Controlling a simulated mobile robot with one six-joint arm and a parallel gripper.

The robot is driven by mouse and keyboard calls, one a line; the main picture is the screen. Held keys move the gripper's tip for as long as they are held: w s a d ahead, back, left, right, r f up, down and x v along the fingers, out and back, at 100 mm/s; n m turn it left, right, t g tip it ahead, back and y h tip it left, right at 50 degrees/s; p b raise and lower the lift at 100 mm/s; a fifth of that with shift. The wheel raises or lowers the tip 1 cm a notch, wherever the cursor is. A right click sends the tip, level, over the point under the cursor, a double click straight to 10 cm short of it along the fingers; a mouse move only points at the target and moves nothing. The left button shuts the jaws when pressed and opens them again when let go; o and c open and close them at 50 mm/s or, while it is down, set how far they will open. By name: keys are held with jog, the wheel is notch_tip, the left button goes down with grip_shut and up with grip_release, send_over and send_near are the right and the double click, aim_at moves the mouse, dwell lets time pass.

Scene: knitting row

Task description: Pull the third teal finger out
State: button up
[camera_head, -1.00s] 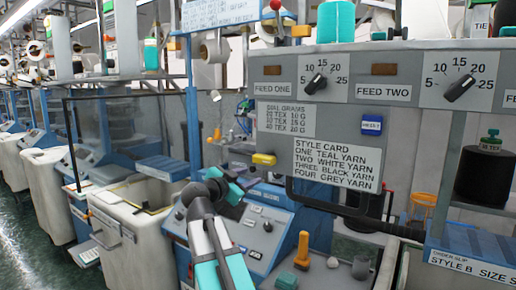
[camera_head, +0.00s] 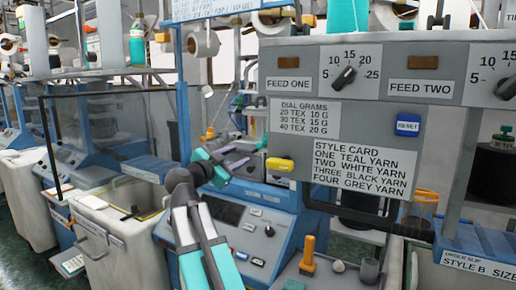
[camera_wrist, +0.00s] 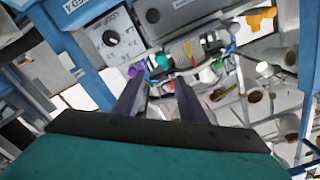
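My gripper (camera_head: 236,156) is raised in front of the machine, left of the yellow lever on the grey panel. In the wrist view its two dark fingers (camera_wrist: 158,92) stand apart with nothing between them. Past the fingertips is a small grey mechanism with small coloured parts, among them a green-teal one (camera_wrist: 162,61) and a purple one (camera_wrist: 133,71). I cannot tell which, if any, is the third teal finger. In the head view no row of teal fingers can be made out.
A grey panel (camera_head: 360,115) with dials and a style card fills the right, with a yellow lever (camera_head: 280,164) at its lower left. A white bin (camera_head: 125,230) stands at left. A teal cone (camera_head: 347,14) is above.

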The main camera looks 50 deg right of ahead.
aim_at(259, 146)
jog(key=shift+d, duration=0.15)
jog(key=p+x, duration=0.3)
jog(key=x, duration=0.9)
jog(key=shift+r, duration=0.1)
jog(key=shift+x, duration=0.85)
jog(key=shift+s, duration=0.1)
grip_shut()
